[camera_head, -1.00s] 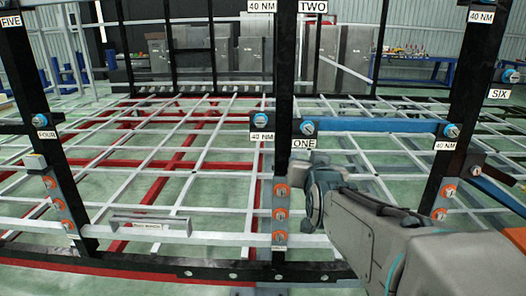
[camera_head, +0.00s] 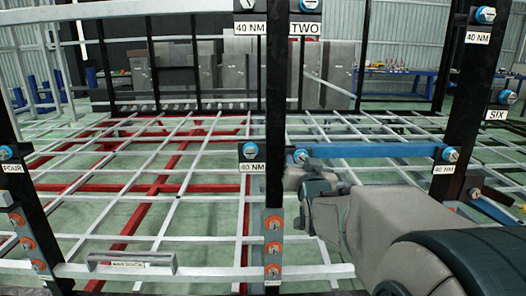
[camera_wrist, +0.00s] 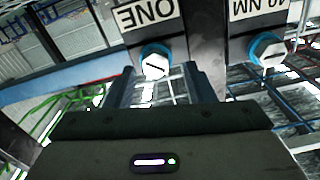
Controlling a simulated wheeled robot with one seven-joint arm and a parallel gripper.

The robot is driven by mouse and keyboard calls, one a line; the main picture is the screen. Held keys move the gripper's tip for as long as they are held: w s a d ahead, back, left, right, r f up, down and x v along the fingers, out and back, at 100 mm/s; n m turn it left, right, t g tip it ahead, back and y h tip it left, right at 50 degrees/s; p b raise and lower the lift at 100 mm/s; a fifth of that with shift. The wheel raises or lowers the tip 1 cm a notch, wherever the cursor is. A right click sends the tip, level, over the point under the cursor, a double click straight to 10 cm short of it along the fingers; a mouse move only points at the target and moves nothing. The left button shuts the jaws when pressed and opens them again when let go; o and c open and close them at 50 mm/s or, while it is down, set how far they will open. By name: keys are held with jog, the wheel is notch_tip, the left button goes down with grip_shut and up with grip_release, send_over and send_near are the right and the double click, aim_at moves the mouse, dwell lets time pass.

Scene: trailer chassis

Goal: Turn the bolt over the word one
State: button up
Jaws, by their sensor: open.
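The bolt over the word one (camera_head: 300,155) has a blue collar and sits at the left end of the blue crossbar. In the wrist view, which is upside down, this bolt (camera_wrist: 155,62) shows a pale hex head with a dark slot line, beside the ONE label (camera_wrist: 148,14). My gripper (camera_wrist: 160,78) is open, and the bolt appears between its fingertips in the picture. I cannot tell whether the fingers touch it. In the head view my gripper (camera_head: 305,181) is just below the bolt and hides the ONE label.
A second blue-collared bolt (camera_wrist: 268,49) with a 40 NM label (camera_wrist: 259,11) is close by. The black upright (camera_head: 275,120) and the blue crossbar (camera_head: 375,151) frame the spot. A row of orange-ringed bolts (camera_head: 273,247) is below. A white grid frame (camera_head: 170,215) spreads behind.

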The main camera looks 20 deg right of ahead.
jog(key=shift+w+d, duration=0.2)
jog(key=shift+w, duration=0.45)
jog(key=shift+d, duration=0.15)
jog(key=shift+s, duration=0.1)
jog(key=shift+c, duration=1.2)
jog(key=c, duration=0.8)
jog(key=shift+o, duration=0.2)
jog(key=shift+m, duration=0.3)
